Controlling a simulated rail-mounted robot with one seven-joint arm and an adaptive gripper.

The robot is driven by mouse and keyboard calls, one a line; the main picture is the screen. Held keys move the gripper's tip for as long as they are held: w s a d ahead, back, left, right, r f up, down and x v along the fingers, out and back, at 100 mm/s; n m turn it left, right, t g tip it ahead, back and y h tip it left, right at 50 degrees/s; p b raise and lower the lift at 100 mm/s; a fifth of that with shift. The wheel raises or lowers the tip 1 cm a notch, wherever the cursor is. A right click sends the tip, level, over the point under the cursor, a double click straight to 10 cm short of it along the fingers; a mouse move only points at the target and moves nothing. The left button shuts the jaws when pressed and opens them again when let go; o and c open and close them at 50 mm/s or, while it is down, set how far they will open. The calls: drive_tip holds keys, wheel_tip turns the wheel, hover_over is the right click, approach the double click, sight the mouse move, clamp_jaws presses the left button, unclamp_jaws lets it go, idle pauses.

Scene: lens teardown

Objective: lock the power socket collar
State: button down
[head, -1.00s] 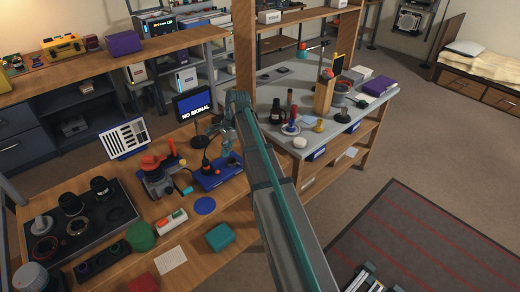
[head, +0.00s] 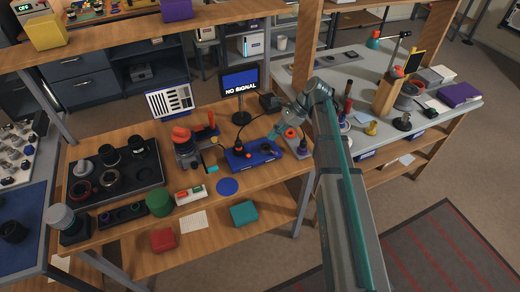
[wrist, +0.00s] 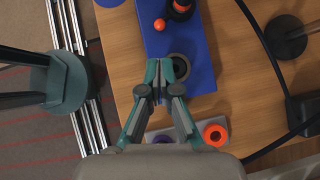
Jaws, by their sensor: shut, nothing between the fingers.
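A blue box (head: 256,156) lies on the wooden bench; it also shows in the wrist view (wrist: 157,40). A dark ring (wrist: 180,68) sits on its top, with a black upright part (wrist: 181,7) and an orange ball (wrist: 159,24) farther along. I cannot tell for certain which ring is the power socket collar. My gripper (wrist: 166,70) is shut and empty, its fingertips over the box beside the dark ring, partly covering its edge. In the head view my gripper (head: 274,133) is above the box's far right side. Contact cannot be told.
A grey plate with an orange ring (wrist: 215,133) and a purple ring (wrist: 163,138) lies beside the box. A black cable (wrist: 265,45) and a monitor (head: 240,84) stand close behind.

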sight(257, 156)
drive_tip(key=p+x, duration=0.2)
drive_tip(key=x, duration=0.8)
drive_tip(key=shift+d+p, duration=0.15)
drive_tip(key=shift+p, duration=0.25)
drive_tip(key=shift+s+d, duration=0.1)
